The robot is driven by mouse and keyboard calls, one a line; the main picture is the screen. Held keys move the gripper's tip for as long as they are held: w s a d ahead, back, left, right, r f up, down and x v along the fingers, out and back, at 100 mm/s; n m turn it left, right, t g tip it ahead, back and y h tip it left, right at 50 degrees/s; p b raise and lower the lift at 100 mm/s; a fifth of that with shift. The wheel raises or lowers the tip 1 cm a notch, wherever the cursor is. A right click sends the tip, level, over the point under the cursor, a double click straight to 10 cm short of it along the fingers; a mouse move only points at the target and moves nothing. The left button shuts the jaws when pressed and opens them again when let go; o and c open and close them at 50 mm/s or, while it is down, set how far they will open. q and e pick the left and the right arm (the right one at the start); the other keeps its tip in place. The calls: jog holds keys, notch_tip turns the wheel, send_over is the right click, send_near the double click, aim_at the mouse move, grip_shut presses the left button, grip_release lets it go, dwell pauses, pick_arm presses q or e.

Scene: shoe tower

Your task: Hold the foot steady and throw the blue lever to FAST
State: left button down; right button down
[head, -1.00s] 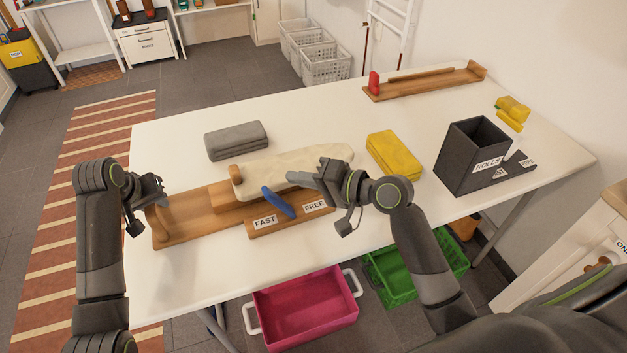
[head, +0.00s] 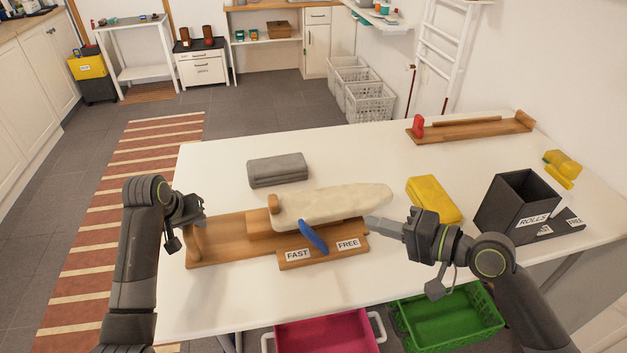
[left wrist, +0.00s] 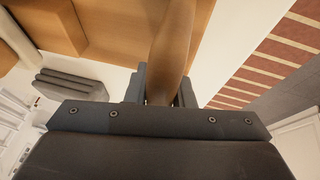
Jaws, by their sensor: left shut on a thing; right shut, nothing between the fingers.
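The wooden stand (head: 225,252) lies on the table with a cream padded board (head: 335,203) on top. The blue lever (head: 313,236) slants at its front; its lower end lies between the FAST label (head: 298,255) and the FREE label (head: 348,244). My left gripper (head: 194,218) is shut on the upright wooden post (head: 195,243) at the stand's left end; the post also shows between the fingers in the left wrist view (left wrist: 172,50). My right gripper (head: 372,222) is shut and empty, right of the FREE label and apart from the lever.
A grey block (head: 277,170) lies behind the stand, a yellow block (head: 433,199) to its right. A dark ROLLS box (head: 515,205) stands further right. A wooden rail with a red end (head: 470,128) lies at the back. Pink (head: 325,335) and green (head: 450,320) crates are below the table's front.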

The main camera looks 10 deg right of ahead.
pick_arm(q)
jog(key=shift+s+f, duration=0.15)
jog(key=shift+f, duration=0.2)
jog(key=c, duration=1.6)
grip_release()
jog(key=shift+d+r, duration=0.1)
jog(key=shift+r, duration=0.1)
jog(key=o, duration=0.4)
jog(key=shift+w, duration=0.25)
jog(key=shift+o, duration=0.2)
jog(key=shift+s+a+f, duration=0.1)
jog(key=shift+s+a, duration=0.05)
jog(key=shift+a, duration=0.05)
jog(key=v, duration=1.2)
jog(key=shift+d, duration=0.1)
